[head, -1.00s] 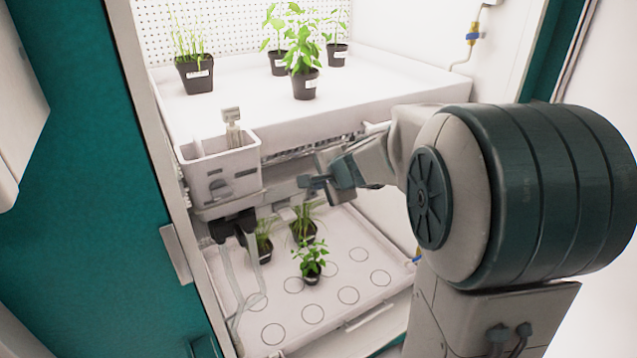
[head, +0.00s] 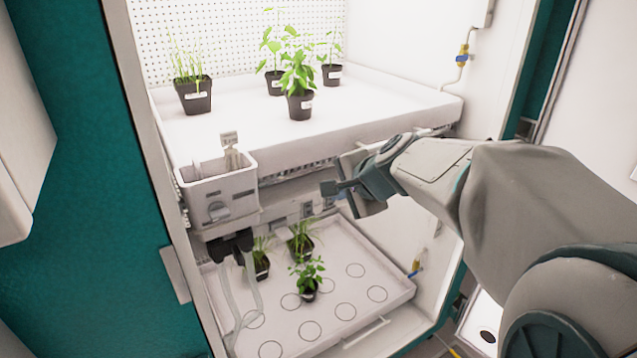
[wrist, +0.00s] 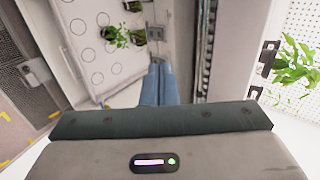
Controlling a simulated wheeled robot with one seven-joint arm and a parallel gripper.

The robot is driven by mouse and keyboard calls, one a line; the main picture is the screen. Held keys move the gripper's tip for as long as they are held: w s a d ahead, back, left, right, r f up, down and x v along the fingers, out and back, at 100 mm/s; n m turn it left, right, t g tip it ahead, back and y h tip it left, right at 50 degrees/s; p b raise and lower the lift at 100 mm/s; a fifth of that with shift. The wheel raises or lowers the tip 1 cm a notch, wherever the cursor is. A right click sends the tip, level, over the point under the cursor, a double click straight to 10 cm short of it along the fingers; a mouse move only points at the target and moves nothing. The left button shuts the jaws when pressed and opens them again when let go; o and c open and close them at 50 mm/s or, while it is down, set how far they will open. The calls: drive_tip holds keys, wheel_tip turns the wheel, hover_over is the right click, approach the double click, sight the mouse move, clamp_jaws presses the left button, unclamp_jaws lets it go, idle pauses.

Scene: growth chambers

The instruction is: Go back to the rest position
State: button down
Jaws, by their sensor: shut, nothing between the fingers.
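My gripper (head: 328,188) is in the head view, in front of the chamber at the level between the upper shelf and the lower tray. Its fingers point left and are shut with nothing between them. In the wrist view the closed fingers (wrist: 159,82) reach up the middle of the picture, with the lower tray to their left. My arm comes in from the right of the head view.
The upper shelf (head: 240,140) carries several potted plants. The lower tray (head: 385,290) has marked circles and several pots. A white bin (head: 220,200) with tags hangs at the shelf's left front corner, close to the gripper. Tubes hang below it.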

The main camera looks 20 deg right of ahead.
drive_tip(key=s+a+f+n+g+h, duration=0.1)
drive_tip(key=s+a+f+n+g, duration=0.1)
drive_tip(key=s+f+n, duration=0.3)
drive_tip(key=s+a+f+n+g+h, duration=0.1)
drive_tip(key=s+f+n+g, duration=0.3)
drive_tip(key=s+n, duration=0.5)
drive_tip(key=s+a+f, duration=0.1)
drive_tip(key=s, duration=0.4)
drive_tip(key=shift+s+n+h, duration=0.25)
drive_tip(key=shift+n+h, duration=0.05)
drive_tip(key=shift+h, duration=0.1)
